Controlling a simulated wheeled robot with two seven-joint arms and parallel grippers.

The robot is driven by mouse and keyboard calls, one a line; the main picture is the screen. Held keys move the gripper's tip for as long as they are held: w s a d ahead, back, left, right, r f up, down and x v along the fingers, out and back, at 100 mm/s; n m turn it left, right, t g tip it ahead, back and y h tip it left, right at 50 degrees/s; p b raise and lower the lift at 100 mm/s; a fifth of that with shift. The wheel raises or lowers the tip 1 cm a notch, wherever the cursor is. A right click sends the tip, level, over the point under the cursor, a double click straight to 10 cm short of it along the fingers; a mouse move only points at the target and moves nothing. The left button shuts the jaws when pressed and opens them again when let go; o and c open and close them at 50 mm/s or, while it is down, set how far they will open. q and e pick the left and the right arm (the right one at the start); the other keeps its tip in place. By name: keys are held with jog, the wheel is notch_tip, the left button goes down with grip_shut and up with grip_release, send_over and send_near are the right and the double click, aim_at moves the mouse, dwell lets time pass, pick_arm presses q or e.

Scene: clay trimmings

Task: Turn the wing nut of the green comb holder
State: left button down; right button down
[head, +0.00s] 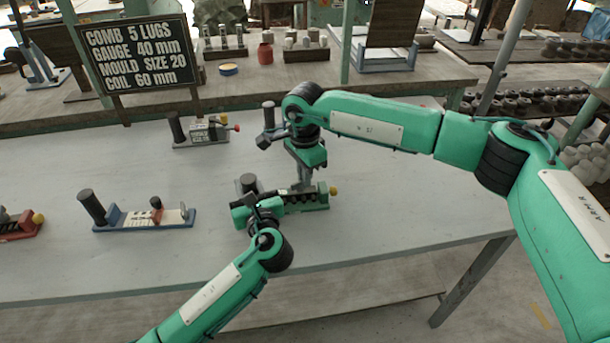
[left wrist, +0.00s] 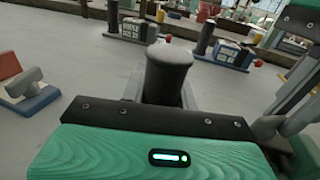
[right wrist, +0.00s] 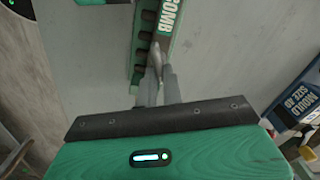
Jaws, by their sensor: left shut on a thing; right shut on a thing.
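The green comb holder (head: 310,203) lies on the grey table, with a yellow knob at its right end and a dark upright post (head: 248,182) at its left. The post fills the middle of the left wrist view (left wrist: 168,75). My left gripper (head: 247,196) is shut on this post. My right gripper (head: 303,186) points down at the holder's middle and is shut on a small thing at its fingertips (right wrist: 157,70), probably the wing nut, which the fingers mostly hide. The holder's slotted edge and "COMB" label (right wrist: 168,18) show in the right wrist view.
A blue comb holder (head: 145,220) and a red one (head: 18,228) lie to the left. Another holder (head: 203,131) with a red knob stands behind. A black sign (head: 138,55) reads "COMB 5 LUGS". The table is clear between the holders.

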jog(key=shift+w+n, duration=0.2)
jog(key=shift+n, duration=0.9)
jog(key=c, duration=1.5)
grip_release()
jog(key=shift+c, duration=0.2)
notch_tip(320, 180, up, 12)
pick_arm(q)
jog(key=c, duration=1)
grip_release()
